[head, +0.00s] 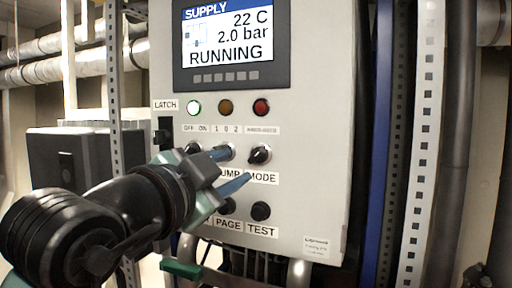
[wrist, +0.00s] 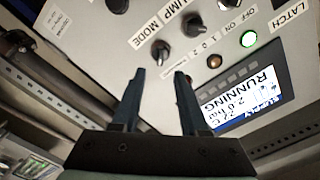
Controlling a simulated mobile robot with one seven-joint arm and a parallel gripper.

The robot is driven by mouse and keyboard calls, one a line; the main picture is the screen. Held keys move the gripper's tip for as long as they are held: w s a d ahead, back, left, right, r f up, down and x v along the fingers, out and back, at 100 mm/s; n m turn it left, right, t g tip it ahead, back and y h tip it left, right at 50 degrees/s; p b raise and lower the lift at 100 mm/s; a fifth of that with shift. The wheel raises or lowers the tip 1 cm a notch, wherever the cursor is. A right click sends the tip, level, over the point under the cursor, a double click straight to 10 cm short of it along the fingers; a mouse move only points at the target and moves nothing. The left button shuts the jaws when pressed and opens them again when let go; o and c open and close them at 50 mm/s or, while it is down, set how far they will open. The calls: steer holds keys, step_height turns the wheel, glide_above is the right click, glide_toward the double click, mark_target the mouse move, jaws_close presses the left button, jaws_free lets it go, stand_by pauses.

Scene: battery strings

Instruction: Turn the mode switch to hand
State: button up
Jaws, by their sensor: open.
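The mode switch (head: 260,154) is a black rotary knob on the grey panel, above the MODE label. A light mark shows on it, but its setting is too small to read. In the wrist view the mode switch (wrist: 160,52) appears just beyond the gap between my fingertips, and the picture is turned over. My gripper (head: 240,166) is open and empty, with its blue-grey fingers pointing at the panel just left of the knob in the head view. In the wrist view my gripper (wrist: 160,73) has both fingers apart. Contact with the knob is not visible.
The pump knob (wrist: 193,25) sits beside the mode switch. The TEST button (head: 261,211) is below it. Green (head: 194,107), amber (head: 226,107) and red (head: 261,107) lamps sit above, under a display (head: 230,45) reading RUNNING. A perforated metal post (head: 116,100) stands left of the panel.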

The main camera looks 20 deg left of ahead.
mark_target(254, 158)
steer(key=w+p, duration=0.3)
steer(key=w, duration=0.3)
steer(key=shift+w+r, duration=0.15)
steer(key=shift+w, duration=0.1)
steer(key=shift+w+d, duration=0.1)
steer(key=shift+w, duration=0.65)
steer(key=shift+c, duration=0.3)
jaws_close()
